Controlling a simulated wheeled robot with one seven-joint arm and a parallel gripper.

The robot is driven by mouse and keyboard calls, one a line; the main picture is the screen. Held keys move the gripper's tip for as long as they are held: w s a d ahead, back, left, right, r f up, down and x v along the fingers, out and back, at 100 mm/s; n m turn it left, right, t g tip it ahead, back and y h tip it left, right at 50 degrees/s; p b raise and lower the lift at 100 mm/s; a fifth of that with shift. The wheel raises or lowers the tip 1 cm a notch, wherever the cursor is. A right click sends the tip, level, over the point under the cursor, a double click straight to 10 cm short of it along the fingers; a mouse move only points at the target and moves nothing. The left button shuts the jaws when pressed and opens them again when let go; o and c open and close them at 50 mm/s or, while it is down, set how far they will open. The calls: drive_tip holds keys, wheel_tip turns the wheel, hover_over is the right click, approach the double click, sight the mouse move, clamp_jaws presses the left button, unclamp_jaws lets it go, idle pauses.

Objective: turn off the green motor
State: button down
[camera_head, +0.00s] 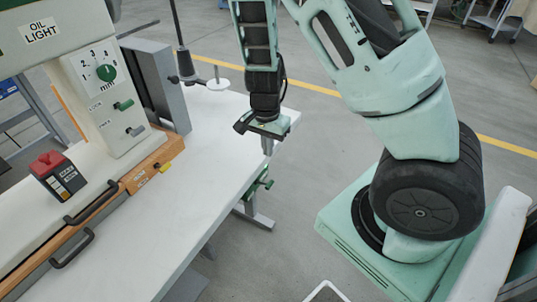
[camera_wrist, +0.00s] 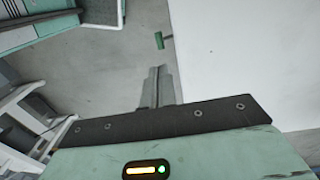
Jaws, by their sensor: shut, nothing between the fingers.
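No part stands out clearly as a green motor. The press (camera_head: 100,90) stands on the left of the head view, with a green numbered dial (camera_head: 106,73), a green LOCK lever (camera_head: 123,105) and a grey PWR lever (camera_head: 136,131). My gripper (camera_head: 267,146) is shut and empty at the right edge of the white table (camera_head: 190,190), well right of the controls. Its closed fingers (camera_wrist: 158,85) show in the wrist view, pointing past the table edge.
A green-handled part (camera_head: 263,180) is under the table edge, and a green handle (camera_wrist: 159,40) shows in the wrist view. Black handles (camera_head: 91,203) line the press's front. The table's middle is clear.

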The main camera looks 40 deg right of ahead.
sight(269, 183)
drive_tip(key=f+b, duration=0.2)
drive_tip(key=f, duration=0.4)
drive_tip(key=f+b, duration=0.1)
drive_tip(key=f, duration=0.5)
drive_tip(key=shift+s+d+b, duration=0.1)
drive_tip(key=shift+s+b, duration=0.1)
drive_tip(key=shift+b, duration=0.15)
drive_tip(key=shift+f, duration=0.1)
